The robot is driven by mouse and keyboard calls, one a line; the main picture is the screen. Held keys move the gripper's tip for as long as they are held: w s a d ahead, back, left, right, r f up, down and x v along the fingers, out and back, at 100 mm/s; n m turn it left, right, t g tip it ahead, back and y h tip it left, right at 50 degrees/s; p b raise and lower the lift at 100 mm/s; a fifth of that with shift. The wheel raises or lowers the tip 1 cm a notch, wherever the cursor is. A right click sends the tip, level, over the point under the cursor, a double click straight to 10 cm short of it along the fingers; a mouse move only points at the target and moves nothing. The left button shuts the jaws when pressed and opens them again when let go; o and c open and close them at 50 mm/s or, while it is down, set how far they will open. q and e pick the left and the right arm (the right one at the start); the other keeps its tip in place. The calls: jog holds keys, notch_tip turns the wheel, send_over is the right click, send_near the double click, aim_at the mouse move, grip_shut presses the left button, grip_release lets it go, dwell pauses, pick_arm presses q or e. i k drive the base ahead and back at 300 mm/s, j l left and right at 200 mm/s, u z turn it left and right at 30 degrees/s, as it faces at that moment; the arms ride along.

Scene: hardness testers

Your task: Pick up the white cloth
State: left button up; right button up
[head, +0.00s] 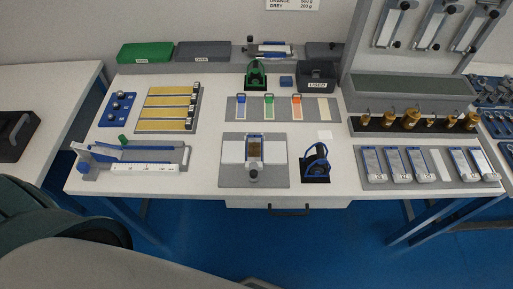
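A small flat white square, which looks like the white cloth (325,134), lies on the white tabletop (215,90) right of centre. It is just behind the blue-and-black device (317,163) and in front of the grey tray (244,115) with coloured tags. Nothing covers it. Neither of my grippers is in view; only parts of my own body show at the lower left.
A grey plate with a clamp device (253,178) stands left of the blue-and-black device. A rack of brass-coloured weights (412,123) and a tray of metal blocks (428,167) fill the right. A drawer handle (289,211) sticks out at the front.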

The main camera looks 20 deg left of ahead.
aim_at(325, 136)
jog(key=u, duration=0.55)
jog(key=l+u, duration=0.35)
jog(key=k+l+u, duration=0.3)
jog(key=l+u, duration=0.35)
jog(key=k+l+u, duration=0.1)
jog(key=k+l, duration=0.25)
jog(key=l, duration=0.15)
jog(key=k+l, duration=0.35)
jog(key=l, duration=0.15)
jog(key=k+l+u, duration=0.15)
jog(key=k+l, duration=0.2)
jog(key=l, duration=0.15)
